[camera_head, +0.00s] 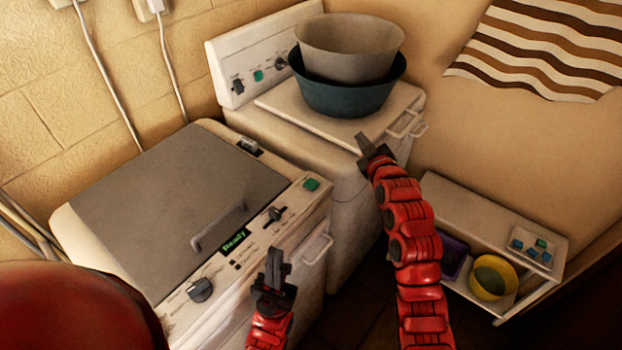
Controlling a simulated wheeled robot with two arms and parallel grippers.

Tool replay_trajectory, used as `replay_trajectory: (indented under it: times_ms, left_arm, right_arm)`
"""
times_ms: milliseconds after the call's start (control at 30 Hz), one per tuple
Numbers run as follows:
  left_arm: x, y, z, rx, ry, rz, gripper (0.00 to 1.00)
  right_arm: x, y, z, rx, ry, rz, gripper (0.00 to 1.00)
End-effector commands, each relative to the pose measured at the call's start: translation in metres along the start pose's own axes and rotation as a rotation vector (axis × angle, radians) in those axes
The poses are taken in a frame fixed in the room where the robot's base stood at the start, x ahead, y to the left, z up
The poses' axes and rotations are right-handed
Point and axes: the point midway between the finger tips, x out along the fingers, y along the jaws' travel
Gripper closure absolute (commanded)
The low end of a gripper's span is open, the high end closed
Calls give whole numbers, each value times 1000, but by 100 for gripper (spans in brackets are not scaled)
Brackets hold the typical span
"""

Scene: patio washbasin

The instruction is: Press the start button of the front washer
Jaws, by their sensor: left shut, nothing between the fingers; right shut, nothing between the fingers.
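The front washer (188,172) stands at the left with its grey lid shut. Its front control strip carries a lit green display reading "Ready" (234,240), a dark knob (200,289), a second dark knob (274,214) and a green square button (311,184) at the strip's right end. My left gripper (275,257) is shut and empty, in front of the strip in the picture, below and left of the green button and apart from it. My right gripper (363,144) is shut and empty, near the front edge of the rear washer (285,110).
A grey basin (349,45) sits in a dark teal basin (345,98) on the rear washer. A low shelf unit (460,205) at the right holds a yellow bowl (493,277). A small panel with coloured buttons (532,247) is on its top. A striped cloth (540,45) hangs behind.

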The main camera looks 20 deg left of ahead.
Motion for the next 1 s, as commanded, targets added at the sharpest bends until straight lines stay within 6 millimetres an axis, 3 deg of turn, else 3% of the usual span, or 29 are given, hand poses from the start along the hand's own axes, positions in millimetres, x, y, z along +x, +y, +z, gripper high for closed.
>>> replay_trajectory:
  times_ms: [33, 200, 433, 633, 1000]
  left_arm:
    - [6, 0, -1, 0, 0, 0, 100]
    - [15, -1, -3, 0, 0, 0, 100]
    - [22, -1, -4, 0, 0, 0, 100]
    - [24, -1, -4, 0, 0, 0, 100]
    - [24, -1, -4, 0, 0, 0, 100]
  right_arm:
    - [3, -10, -19, -37, -28, -70, 100]
    - [-2, -53, -55, -177, -135, -323, 100]
    - [-28, -89, -82, -334, -218, -566, 100]
    - [-40, -99, -87, -383, -242, -640, 100]
    - [-40, -100, -86, -383, -243, -641, 100]
